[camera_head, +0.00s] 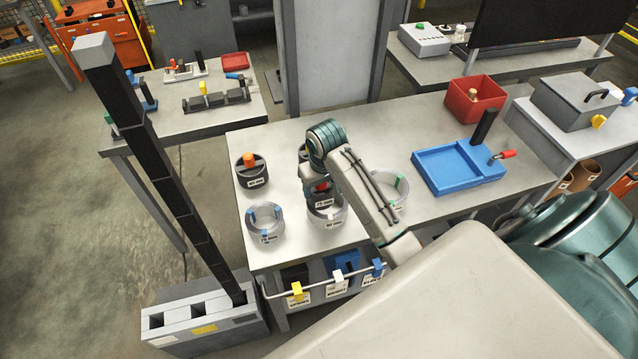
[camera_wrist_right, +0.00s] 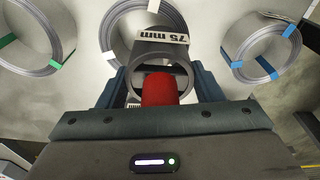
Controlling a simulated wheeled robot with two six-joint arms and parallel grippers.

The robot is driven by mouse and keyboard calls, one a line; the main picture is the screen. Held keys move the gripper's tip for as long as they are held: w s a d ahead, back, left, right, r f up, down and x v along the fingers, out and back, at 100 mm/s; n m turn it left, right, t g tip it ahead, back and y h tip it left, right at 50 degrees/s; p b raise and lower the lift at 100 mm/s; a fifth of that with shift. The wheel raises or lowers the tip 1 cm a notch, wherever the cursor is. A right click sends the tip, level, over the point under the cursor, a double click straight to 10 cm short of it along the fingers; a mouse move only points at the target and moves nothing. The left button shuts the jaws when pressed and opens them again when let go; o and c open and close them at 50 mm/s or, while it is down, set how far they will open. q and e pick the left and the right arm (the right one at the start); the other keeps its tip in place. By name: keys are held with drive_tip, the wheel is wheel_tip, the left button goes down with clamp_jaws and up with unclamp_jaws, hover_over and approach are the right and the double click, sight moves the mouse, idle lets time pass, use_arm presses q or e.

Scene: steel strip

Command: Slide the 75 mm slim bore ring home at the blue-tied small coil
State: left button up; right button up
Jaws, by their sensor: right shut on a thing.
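My right gripper (camera_head: 320,187) is shut on a dark grey ring (camera_head: 325,200) by its red handle (camera_wrist_right: 158,90). The ring's label reads 75 mm in the right wrist view (camera_wrist_right: 168,56). In the head view it appears over the middle coil (camera_head: 342,214), which has a white tie in the wrist view; the gap between them cannot be told. The blue-tied small coil (camera_head: 281,225) lies on the table to the left, its centre empty. It also shows at the right of the wrist view (camera_wrist_right: 240,45). My left gripper is not in view.
A green-tied coil (camera_head: 401,201) lies right of the middle coil, partly behind my arm. A dark ring with an orange handle (camera_head: 249,160) stands behind the blue-tied coil. A blue tray (camera_head: 447,168) and a red bin (camera_head: 487,98) are farther right. A tall dark post (camera_head: 168,160) rises at left.

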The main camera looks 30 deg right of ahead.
drive_tip(key=shift+a, duration=0.1)
drive_tip(key=w+a, duration=0.4)
drive_tip(key=a, duration=1.1)
drive_tip(key=shift+w, duration=0.2)
idle(0.6)
drive_tip(key=shift+a, duration=0.1)
drive_tip(key=shift+f, duration=2.05)
idle(1.1)
drive_tip(key=o, duration=1.1)
drive_tip(key=shift+o, duration=0.2)
